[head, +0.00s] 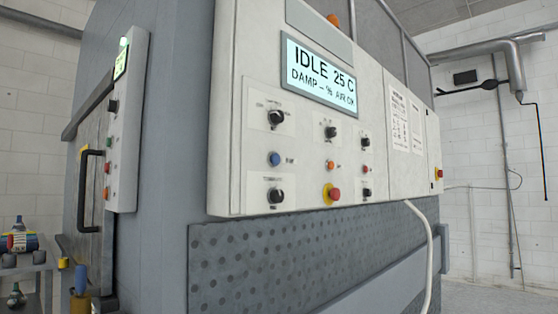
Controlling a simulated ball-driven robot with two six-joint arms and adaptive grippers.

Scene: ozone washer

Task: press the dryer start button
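The dryer is a large grey machine with a pale control panel (300,110) facing me. Its display (318,75) reads "IDLE 25 C" and "DAMP – % AIR OK". Below it are several black knobs, a blue button (273,158), a small orange button (330,166) and a small red button (366,169). A red mushroom button (333,194) on a yellow base is at the lower middle. The labels are too small to read, so I cannot tell which button is start. Neither gripper is in view.
A narrow side panel (125,130) with a lit green screen, a knob and small buttons is at the left, near a black door handle (84,178). A cart (28,266) with assorted items stands lower left. A white hose (428,255) hangs below the panel. Open floor shows at right.

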